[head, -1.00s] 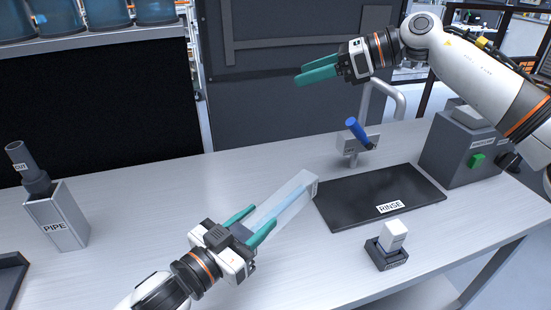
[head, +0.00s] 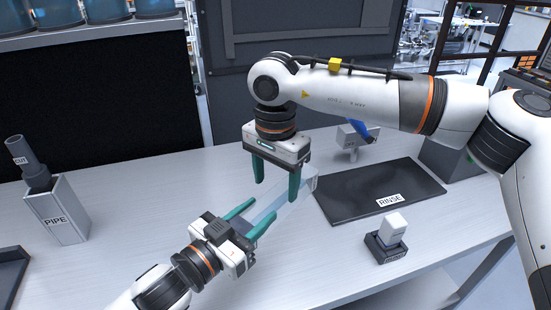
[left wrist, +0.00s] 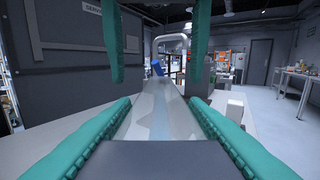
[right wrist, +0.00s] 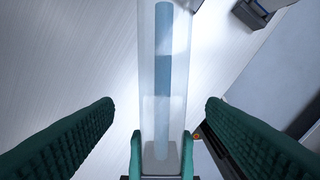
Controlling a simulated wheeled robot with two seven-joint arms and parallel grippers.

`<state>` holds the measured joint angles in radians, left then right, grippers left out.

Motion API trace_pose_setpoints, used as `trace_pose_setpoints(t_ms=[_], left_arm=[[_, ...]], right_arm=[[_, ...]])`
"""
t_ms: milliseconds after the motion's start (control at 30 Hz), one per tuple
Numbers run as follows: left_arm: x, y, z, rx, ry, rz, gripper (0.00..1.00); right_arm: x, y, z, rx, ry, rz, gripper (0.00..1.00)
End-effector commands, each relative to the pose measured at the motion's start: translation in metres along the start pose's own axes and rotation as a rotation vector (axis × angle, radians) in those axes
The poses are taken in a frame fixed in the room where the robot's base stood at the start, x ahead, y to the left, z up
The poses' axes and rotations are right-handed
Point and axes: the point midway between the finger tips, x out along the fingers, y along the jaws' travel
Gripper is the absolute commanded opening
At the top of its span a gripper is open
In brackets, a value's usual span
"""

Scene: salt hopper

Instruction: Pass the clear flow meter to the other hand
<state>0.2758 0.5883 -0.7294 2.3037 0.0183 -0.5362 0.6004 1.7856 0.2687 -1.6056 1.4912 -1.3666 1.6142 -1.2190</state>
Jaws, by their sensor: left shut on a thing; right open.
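The clear flow meter (head: 265,205) is a long transparent block with a bluish inner tube. It points away from my left gripper (head: 246,219), toward the rinse mat. My left gripper is shut on its near end; the meter also shows in the left wrist view (left wrist: 160,115). My right gripper (head: 276,197) points down over the meter, open, one finger on each side of it. In the right wrist view the meter (right wrist: 164,70) runs between the open fingers (right wrist: 160,105), with visible gaps on both sides. Part of the meter is hidden by the right fingers in the head view.
A black mat labelled RINSE (head: 350,192) lies to the right. A small white block sits in a dark holder (head: 386,247) at front right. A grey PIPE holder (head: 62,215) stands at left. A blue-handled tap (head: 360,133) is behind the mat. The table's left middle is clear.

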Motion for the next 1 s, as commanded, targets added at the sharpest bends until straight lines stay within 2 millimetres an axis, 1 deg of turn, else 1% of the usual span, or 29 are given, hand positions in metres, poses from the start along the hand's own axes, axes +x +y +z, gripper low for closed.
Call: trace_pose_setpoints(t_ms=[33,100,200,333,500,767,1000], left_arm=[[0.0,0.0,0.002,0.001,-0.004,-0.001,0.07],[0.0,0.0,0.002,0.001,-0.004,-0.001,0.07],[0.0,0.0,0.002,0.001,-0.004,-0.001,0.07],[0.0,0.0,0.002,0.001,-0.004,-0.001,0.07],[0.0,0.0,0.002,0.001,-0.004,-0.001,0.07],[0.0,0.0,0.002,0.001,-0.004,-0.001,0.07],[0.0,0.0,0.002,0.0,-0.004,-0.001,0.07]], right_arm=[[0.011,-0.001,0.0,0.0,0.002,-0.003,0.65],[0.024,-0.001,0.0,0.0,0.001,-0.002,0.65],[0.039,-0.001,0.0,0.001,0.003,-0.002,0.65],[0.053,0.0,0.0,0.001,0.001,0.0,0.65],[0.062,0.0,0.0,0.001,0.002,0.001,0.65],[0.062,0.0,0.0,0.001,0.002,0.001,0.65],[0.062,0.0,0.0,0.001,0.002,0.002,0.26]])
